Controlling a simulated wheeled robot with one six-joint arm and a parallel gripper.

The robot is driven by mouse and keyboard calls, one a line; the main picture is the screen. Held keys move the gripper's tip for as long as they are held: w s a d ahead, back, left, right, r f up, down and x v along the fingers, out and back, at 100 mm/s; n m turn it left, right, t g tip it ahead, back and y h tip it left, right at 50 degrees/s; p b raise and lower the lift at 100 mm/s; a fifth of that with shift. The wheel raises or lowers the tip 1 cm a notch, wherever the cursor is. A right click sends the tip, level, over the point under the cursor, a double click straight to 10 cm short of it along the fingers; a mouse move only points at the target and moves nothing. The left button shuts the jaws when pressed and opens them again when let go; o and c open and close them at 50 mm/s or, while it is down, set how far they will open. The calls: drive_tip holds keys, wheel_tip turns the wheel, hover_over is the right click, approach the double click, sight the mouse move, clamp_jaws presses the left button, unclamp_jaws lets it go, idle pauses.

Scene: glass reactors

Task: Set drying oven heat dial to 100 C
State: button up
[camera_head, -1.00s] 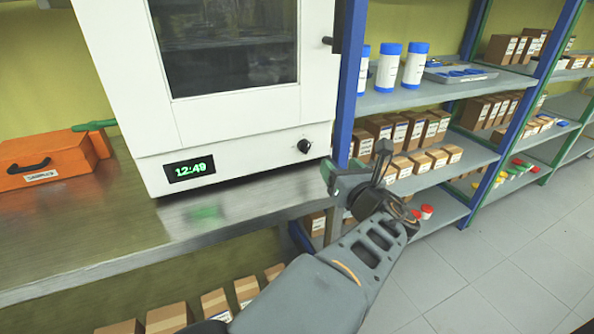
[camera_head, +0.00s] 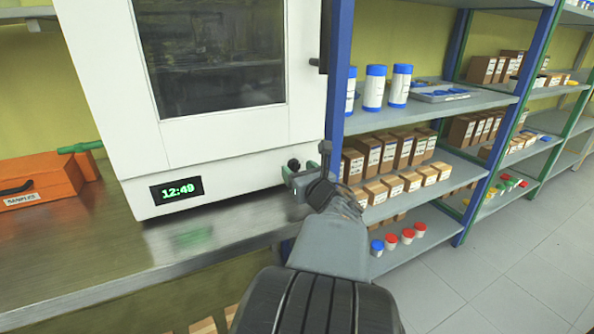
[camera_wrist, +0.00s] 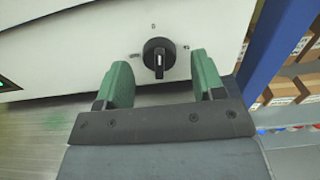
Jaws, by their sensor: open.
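The drying oven (camera_head: 230,145) is a white cabinet with a dark window, standing on a metal bench. Its green display (camera_head: 177,191) reads 12:49. The heat dial (camera_wrist: 159,55) is a round black knob with a light pointer line, roughly upright, with small marks around it too blurred to read. The dial also shows in the head view (camera_head: 293,165), partly next to my gripper. My gripper (camera_wrist: 160,78) is open, with its green fingers to the left and right of the dial. I cannot tell whether the fingertips reach around it; no contact shows.
A shelf rack with a blue post (camera_head: 338,75) stands close to the right of the oven and my gripper. It holds bottles (camera_head: 375,88) and boxes (camera_head: 400,150). An orange case (camera_head: 40,182) lies on the bench at left. The bench front (camera_head: 160,245) is clear.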

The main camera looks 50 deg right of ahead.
drive_tip(key=shift+w+d, duration=0.25)
drive_tip(key=shift+w, duration=0.4)
drive_tip(key=c, duration=0.9)
drive_tip(key=shift+f+m+b, duration=0.15)
drive_tip(key=shift+m+b, duration=0.6)
drive_tip(key=shift+m, duration=1.55)
drive_tip(key=o, duration=0.9)
drive_tip(key=shift+s+a, duration=0.1)
drive_tip(key=shift+s, duration=0.05)
drive_tip(key=v, duration=1.3)
drive_tip(key=shift+s+p, duration=0.3)
drive_tip(key=shift+p, duration=0.15)
